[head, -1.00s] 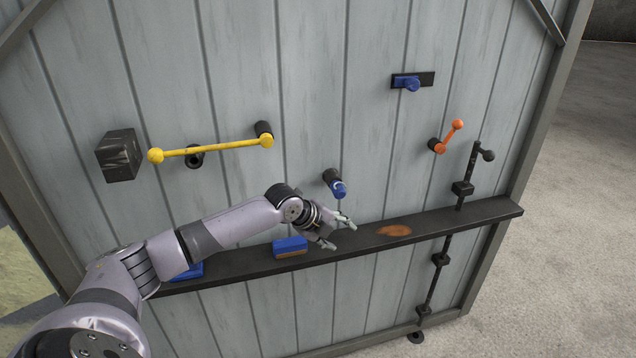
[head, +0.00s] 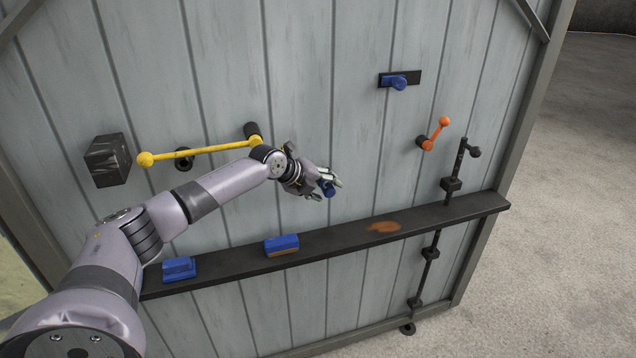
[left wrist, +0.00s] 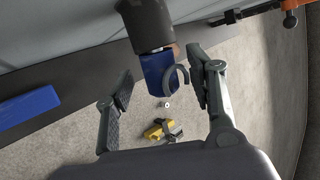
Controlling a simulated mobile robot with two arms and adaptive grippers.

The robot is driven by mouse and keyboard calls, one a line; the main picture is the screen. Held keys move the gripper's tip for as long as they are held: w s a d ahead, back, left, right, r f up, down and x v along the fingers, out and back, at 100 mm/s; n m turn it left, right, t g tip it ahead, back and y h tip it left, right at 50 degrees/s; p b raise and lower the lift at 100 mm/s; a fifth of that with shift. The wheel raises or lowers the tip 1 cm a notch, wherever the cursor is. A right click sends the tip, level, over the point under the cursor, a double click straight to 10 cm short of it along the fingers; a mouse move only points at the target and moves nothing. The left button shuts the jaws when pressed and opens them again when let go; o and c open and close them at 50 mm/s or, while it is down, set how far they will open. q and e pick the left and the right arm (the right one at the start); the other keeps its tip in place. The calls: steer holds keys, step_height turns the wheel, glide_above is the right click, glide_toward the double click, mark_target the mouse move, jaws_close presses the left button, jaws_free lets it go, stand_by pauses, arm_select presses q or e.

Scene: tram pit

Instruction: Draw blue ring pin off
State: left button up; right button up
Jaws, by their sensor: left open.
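The blue ring pin (head: 328,189) sticks out of the grey plank wall, partly hidden by my left gripper in the head view. In the left wrist view the blue pin (left wrist: 158,74) sits in a dark round socket (left wrist: 147,27), with a grey ring (left wrist: 177,80) at its outer end. My left gripper (head: 330,187) is open, and its fingertips are at the pin. In the left wrist view its two fingers (left wrist: 160,85) stand on either side of the pin and ring, with a gap visible on the left. My right gripper is not in view.
A black ledge (head: 340,235) runs below the pin and holds two blue blocks (head: 282,245) (head: 179,268). A yellow bar (head: 200,150) is left of my gripper. An orange crank (head: 436,135), a blue latch (head: 397,81) and a black rod (head: 454,170) are to the right.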

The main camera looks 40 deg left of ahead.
arm_select(q)
steer(key=shift+w+f, duration=0.1)
steer(key=shift+c, duration=0.5)
jaws_close()
stand_by(0.7)
stand_by(0.9)
